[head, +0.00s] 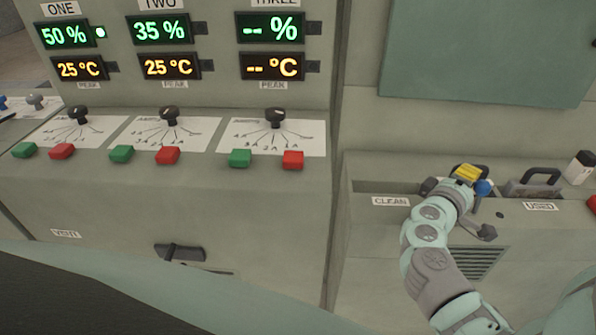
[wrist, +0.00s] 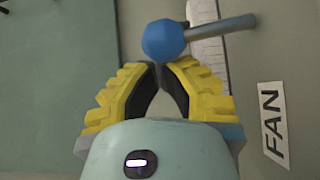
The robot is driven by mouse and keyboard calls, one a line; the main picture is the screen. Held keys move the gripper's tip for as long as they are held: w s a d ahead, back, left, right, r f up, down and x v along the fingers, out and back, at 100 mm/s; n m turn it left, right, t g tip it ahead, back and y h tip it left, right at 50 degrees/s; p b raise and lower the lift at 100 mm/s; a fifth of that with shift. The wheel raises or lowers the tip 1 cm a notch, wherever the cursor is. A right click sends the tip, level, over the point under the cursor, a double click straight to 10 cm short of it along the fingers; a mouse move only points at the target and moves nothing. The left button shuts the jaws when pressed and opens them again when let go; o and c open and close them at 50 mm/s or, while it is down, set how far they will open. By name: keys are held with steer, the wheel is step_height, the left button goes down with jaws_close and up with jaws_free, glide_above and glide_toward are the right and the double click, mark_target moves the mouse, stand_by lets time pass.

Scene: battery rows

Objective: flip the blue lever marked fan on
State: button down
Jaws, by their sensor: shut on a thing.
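The fan lever has a round blue knob (wrist: 165,40) on a grey metal rod that runs to the right in the wrist view. The knob also shows in the head view (head: 483,188), at the right side of my gripper. My gripper (head: 467,172) has yellow ridged fingers and is over the right-hand cabinet. In the wrist view its fingertips (wrist: 158,66) come together at the near side of the knob and are shut on it. The label FAN (wrist: 273,122) stands to the right of the fingers. The lever's base is not clear in the head view.
Left of my arm is a console with red and green buttons, black dials (head: 275,117) and lit displays (head: 270,28). The cabinet top has a CLEAN label (head: 391,201), a grey handled item (head: 535,187), a USED label (head: 540,206) and a white-bodied bottle (head: 579,168).

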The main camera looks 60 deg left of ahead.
mark_target(475, 188)
steer(key=shift+d+f+b, duration=0.1)
steer(key=shift+f+b, duration=0.15)
steer(key=shift+b, duration=0.25)
steer(key=b, duration=0.2)
steer(key=m+t+b, duration=0.1)
steer(key=b, duration=0.1)
steer(key=shift+s+d+f+b, duration=0.15)
steer(key=shift+s+d+b, duration=0.15)
steer(key=shift+d, duration=0.05)
steer(key=d+m+t+b, duration=0.1)
steer(key=b, duration=0.4)
steer(key=shift+s+m, duration=0.3)
steer(key=shift+s, duration=0.05)
steer(key=b, duration=0.2)
steer(key=m+t+b, duration=0.1)
steer(key=b, duration=0.1)
steer(key=shift+s+d+r, duration=0.25)
steer(key=shift+d+r, duration=0.1)
steer(key=shift+r+p, duration=0.3)
steer(key=shift+r, duration=0.1)
